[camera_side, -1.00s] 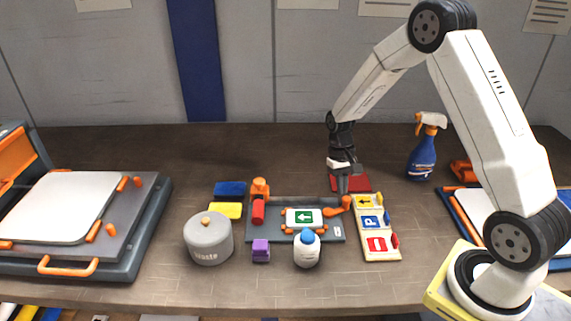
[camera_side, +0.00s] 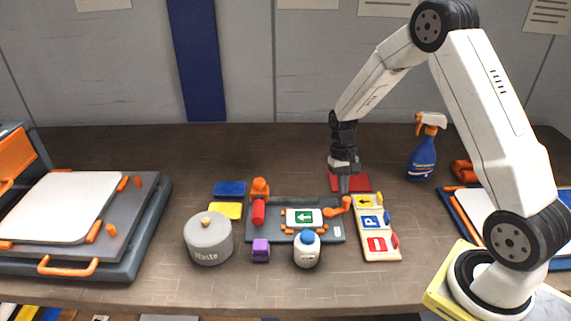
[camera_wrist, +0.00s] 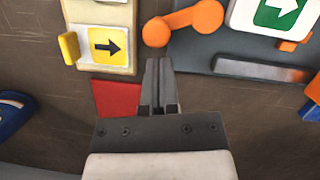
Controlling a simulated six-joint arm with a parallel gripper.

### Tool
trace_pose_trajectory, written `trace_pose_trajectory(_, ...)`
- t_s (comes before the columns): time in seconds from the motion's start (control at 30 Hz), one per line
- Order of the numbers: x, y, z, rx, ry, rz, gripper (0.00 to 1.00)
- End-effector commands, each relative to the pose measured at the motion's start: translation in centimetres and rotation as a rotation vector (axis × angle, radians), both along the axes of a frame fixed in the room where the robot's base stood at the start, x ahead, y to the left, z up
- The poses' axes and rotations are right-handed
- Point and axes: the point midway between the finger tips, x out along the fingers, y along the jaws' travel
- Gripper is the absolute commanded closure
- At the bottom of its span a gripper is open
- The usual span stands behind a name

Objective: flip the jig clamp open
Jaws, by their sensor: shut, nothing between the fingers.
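The grey jig plate (camera_side: 270,235) lies mid-table and holds a white sign with a green arrow panel (camera_side: 304,218). An orange lever with rounded ends (camera_side: 338,208), which looks like the clamp, is at the plate's right end; it also shows in the wrist view (camera_wrist: 185,21). A second orange fixture with a red cylinder (camera_side: 259,203) stands at the plate's left end. My gripper (camera_side: 344,190) is shut and empty, pointing down just behind the orange lever. In the wrist view its fingertips (camera_wrist: 159,62) are close to the lever's round end; contact cannot be told.
A sign board with small panels (camera_side: 378,250) lies right of the jig, and a red pad (camera_side: 358,183) behind it. A white bottle (camera_side: 306,252), purple block (camera_side: 261,250) and waste pot (camera_side: 208,240) stand in front and left. A blue spray bottle (camera_side: 423,155) stands back right.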

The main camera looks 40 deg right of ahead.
Motion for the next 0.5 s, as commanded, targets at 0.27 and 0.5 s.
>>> trace_pose_trajectory(0.27,2.0,-1.1,0.5,-0.001,-0.003,-0.001,1.0)
trace_pose_trajectory(0.5,3.6,-2.0,3.0,-0.002,-0.005,-0.001,1.0)
